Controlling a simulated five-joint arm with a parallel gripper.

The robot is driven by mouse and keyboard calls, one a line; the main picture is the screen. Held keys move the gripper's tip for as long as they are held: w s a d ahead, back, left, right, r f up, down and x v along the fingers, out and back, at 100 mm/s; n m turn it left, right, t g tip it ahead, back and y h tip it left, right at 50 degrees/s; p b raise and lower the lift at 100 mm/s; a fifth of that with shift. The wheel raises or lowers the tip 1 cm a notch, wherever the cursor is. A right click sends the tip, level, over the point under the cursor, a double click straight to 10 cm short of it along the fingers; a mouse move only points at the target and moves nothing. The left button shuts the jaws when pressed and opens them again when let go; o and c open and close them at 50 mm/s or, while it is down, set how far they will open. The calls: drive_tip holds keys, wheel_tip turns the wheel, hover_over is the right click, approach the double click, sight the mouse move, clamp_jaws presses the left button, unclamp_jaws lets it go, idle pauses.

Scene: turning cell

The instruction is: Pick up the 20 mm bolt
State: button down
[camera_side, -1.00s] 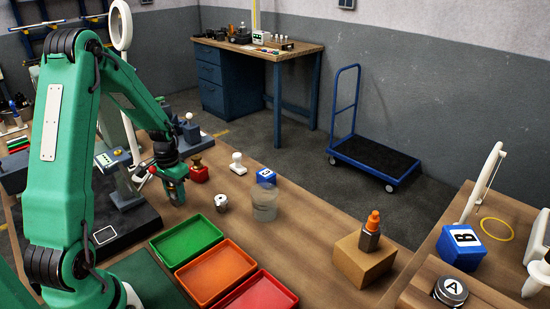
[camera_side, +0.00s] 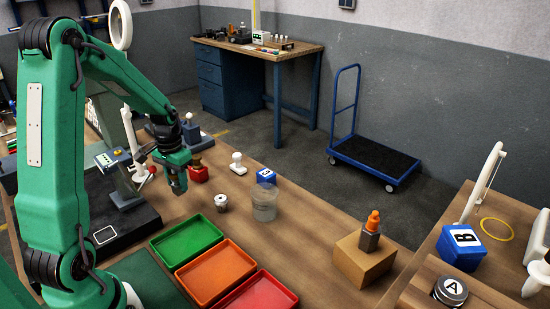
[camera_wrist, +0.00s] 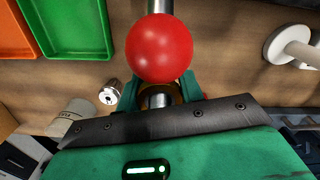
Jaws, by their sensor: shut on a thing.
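My gripper (camera_side: 178,190) is above the wooden bench in the side view, left of a small silver cylinder. In the wrist view my gripper (camera_wrist: 157,97) has its green fingers closed around a shiny metal piece (camera_wrist: 157,101) with a brownish edge. I cannot make out whether it is the 20 mm bolt. A red ball (camera_wrist: 160,47) on a metal rod covers part of the view above the fingers. The silver cylinder (camera_side: 221,202) stands on the bench and also shows left of the fingers in the wrist view (camera_wrist: 110,92).
Green (camera_side: 186,239), orange (camera_side: 216,272) and red trays lie on the bench in front. A clear cup (camera_side: 264,203), a blue block (camera_side: 266,176) and a white knob-shaped piece (camera_side: 237,164) stand to the right. A machine with a red ball lever (camera_side: 153,170) is close to my gripper's left.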

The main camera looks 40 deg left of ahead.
drive_tip(key=w+d+r, duration=0.1)
drive_tip(key=d+r, duration=0.4)
drive_tip(key=d, duration=0.4)
drive_tip(key=shift+r, duration=0.2)
drive_tip(key=shift+w, duration=0.1)
